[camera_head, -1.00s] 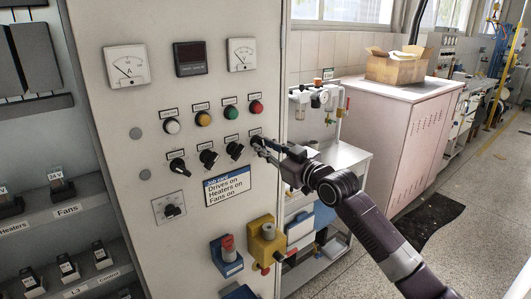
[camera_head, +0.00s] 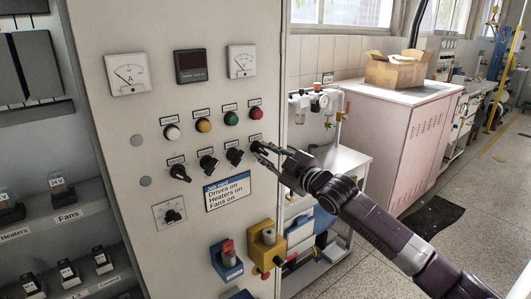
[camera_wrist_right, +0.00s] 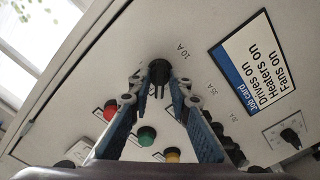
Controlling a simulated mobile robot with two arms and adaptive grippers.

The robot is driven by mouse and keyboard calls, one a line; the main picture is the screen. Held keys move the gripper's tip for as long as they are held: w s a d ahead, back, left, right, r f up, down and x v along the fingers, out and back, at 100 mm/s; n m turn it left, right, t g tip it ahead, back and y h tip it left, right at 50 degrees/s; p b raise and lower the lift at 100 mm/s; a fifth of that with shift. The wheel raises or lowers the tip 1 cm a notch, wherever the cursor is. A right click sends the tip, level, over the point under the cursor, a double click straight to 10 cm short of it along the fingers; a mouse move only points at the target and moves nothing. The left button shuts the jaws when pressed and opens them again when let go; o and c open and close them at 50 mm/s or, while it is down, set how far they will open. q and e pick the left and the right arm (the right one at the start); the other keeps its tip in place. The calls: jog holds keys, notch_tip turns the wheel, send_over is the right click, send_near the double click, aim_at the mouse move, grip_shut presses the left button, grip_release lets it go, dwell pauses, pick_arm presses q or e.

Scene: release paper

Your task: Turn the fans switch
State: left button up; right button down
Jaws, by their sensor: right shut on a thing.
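A row of black rotary knobs runs across the grey panel (camera_head: 130,235) in the head view. My right gripper (camera_head: 260,151) is at the rightmost of them. In the wrist view my right gripper (camera_wrist_right: 159,88) has its two fingers on either side of a black knob (camera_wrist_right: 158,67), shut on it. A label reading "10 A" is beside this knob. I cannot tell from the panel labels which knob is the fans one. A job card (camera_head: 228,190) reads "Drives on, Heaters on, Fans on". My left gripper is not in view.
White, yellow, green and red lamps (camera_head: 231,118) sit above the knobs. A pink cabinet (camera_head: 405,140) stands at right.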

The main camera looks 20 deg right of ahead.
jog(key=shift+f, duration=0.15)
jog(key=c, duration=2)
grip_release()
jog(key=shift+c, duration=0.2)
jog(key=v, duration=1.2)
